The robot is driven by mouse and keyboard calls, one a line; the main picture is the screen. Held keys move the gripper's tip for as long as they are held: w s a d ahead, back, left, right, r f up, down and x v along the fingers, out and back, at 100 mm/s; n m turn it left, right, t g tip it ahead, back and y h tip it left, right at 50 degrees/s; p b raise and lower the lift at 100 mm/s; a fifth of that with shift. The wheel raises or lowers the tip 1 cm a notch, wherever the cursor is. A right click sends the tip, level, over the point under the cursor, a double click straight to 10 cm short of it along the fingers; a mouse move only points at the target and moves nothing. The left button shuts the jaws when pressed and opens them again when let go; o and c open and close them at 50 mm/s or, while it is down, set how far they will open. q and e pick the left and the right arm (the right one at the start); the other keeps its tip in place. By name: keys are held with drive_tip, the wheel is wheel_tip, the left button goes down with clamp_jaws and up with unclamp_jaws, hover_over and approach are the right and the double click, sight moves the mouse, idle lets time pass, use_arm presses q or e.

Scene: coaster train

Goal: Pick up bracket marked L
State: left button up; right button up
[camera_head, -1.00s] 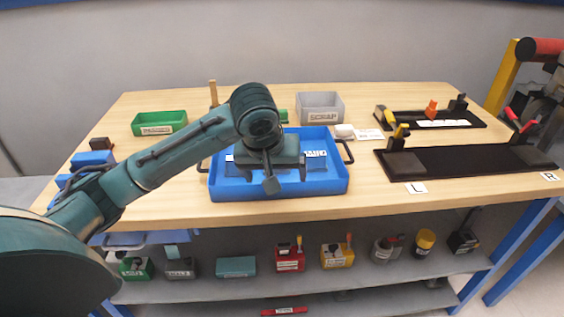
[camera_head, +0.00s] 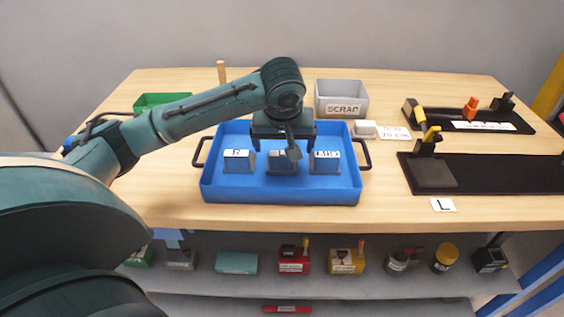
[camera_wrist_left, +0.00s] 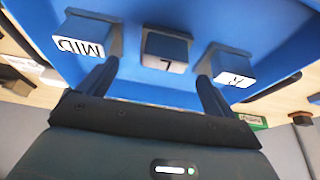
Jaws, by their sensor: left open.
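Three grey-blue brackets with white labels stand in a row in a blue tray (camera_head: 215,192). The bracket marked L (camera_wrist_left: 167,50) is the middle one, its label upside down in the left wrist view; in the head view the middle bracket (camera_head: 281,167) is partly hidden by my gripper. The MID bracket (camera_head: 326,166) is on the right in the head view and the bracket that seems marked R (camera_head: 238,165) on the left. My left gripper (camera_head: 285,146) is open and empty above the middle bracket, fingers pointing down towards either side of it. My right gripper is out of view.
A grey SCRAP bin (camera_head: 342,98) and a green bin (camera_head: 161,101) stand behind the tray. Black fixtures (camera_head: 490,172) lie to the right, with an L card (camera_head: 443,205) in front. Bare table shows in front of the tray.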

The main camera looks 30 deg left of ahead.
sight(282, 154)
use_arm(q)
drive_tip(key=x, duration=0.5)
drive_tip(key=shift+a+f, duration=0.2)
drive_tip(key=shift+r, duration=0.1)
drive_tip(key=c, duration=1.4)
